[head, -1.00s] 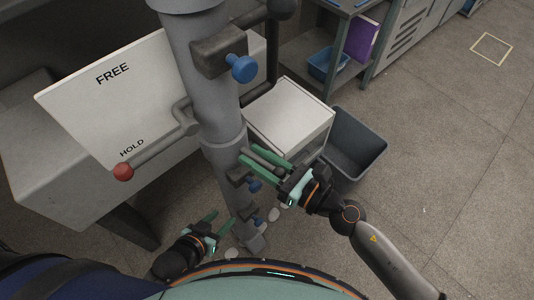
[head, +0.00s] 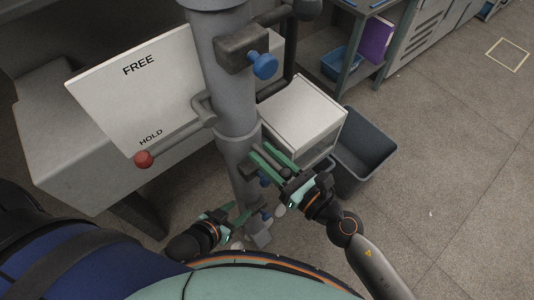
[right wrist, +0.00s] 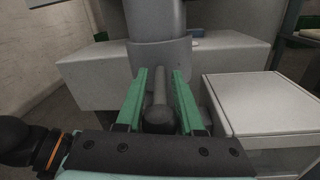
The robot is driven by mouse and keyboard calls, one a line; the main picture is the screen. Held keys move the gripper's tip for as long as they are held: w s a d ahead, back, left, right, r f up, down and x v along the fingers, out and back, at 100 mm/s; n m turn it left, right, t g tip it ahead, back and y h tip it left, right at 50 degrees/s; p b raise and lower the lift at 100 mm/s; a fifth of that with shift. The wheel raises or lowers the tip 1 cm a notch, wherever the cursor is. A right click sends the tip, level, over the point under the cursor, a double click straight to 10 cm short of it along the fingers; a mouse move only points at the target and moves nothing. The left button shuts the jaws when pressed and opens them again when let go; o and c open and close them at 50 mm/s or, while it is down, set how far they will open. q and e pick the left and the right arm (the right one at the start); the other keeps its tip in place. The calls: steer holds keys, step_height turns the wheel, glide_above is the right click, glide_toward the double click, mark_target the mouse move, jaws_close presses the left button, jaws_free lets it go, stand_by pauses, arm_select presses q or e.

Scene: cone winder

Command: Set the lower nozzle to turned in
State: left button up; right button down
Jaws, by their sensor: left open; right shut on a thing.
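A thick grey column (head: 228,95) stands in the middle of the head view. Low on it, a dark grey rod (head: 269,157) lies between my right gripper's green fingers (head: 272,158). The gripper is shut on this rod, which also shows end-on in the right wrist view (right wrist: 160,98). I cannot tell for certain that it is the lower nozzle. A blue knob (head: 264,181) sits just below it. My left gripper (head: 241,213) is open, with its fingers at the column's foot beside a lower blue knob (head: 266,214). Contact there is unclear.
A block with a blue knob (head: 264,65) is higher on the column. A white cabinet (head: 300,105) and grey bin (head: 365,150) stand right.

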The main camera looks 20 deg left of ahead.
steer(key=c, duration=0.8)
jaws_free()
steer(key=shift+c, duration=0.2)
steer(key=b+v, duration=0.4)
steer(key=v, duration=0.8)
steer(key=shift+d, duration=0.25)
steer(key=shift+s, duration=0.1)
